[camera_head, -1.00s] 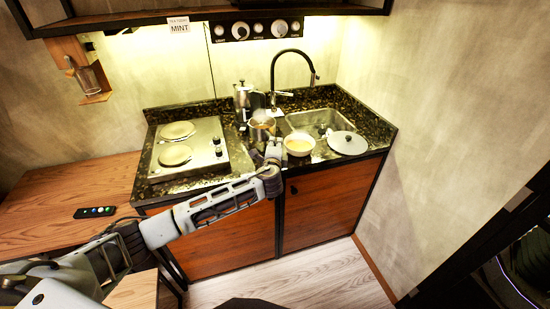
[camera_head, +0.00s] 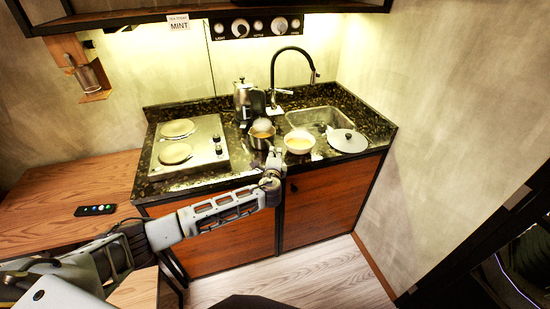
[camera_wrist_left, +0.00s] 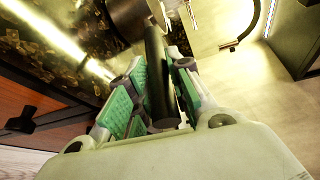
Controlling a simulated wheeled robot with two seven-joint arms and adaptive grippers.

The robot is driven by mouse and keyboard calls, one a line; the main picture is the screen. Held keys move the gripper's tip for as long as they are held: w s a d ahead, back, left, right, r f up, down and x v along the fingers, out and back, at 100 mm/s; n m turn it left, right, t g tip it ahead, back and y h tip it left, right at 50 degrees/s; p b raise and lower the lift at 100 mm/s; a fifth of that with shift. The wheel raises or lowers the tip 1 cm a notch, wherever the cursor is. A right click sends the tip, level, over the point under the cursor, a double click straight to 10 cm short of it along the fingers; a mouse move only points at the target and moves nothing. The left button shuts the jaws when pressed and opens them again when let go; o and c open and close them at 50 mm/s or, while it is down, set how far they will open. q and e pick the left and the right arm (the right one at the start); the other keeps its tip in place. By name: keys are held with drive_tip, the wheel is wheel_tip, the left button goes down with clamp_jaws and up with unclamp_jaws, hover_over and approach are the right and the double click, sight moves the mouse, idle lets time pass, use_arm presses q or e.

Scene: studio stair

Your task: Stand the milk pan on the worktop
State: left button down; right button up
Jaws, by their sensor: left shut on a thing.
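The milk pan (camera_head: 262,138) is a small metal pan with yellowish contents, at the front of the dark speckled worktop (camera_head: 235,172), between the hob and the white bowl. It looks upright and at or very near worktop level; I cannot tell if its base touches. My left gripper (camera_head: 273,165) is in front of it, shut on its dark handle. In the left wrist view the handle (camera_wrist_left: 157,65) runs between the green-padded fingers of the gripper (camera_wrist_left: 160,95), with part of the pan (camera_wrist_left: 128,16) at the top. My right gripper is not in view.
A white bowl (camera_head: 299,143) with yellowish contents stands close right of the pan. A round lid (camera_head: 347,140) lies further right, by the sink (camera_head: 318,117). The two-plate hob (camera_head: 193,157) is to the left. Dark worktop shows between hob and pan.

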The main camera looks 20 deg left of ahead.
use_arm(q)
drive_tip(key=shift+f, duration=0.55)
drive_tip(key=c, duration=1.3)
unclamp_jaws()
drive_tip(key=shift+s, duration=0.1)
drive_tip(key=b+v, duration=0.1)
drive_tip(key=v, duration=1)
drive_tip(key=shift+s, duration=0.4)
drive_tip(key=shift+d, duration=0.1)
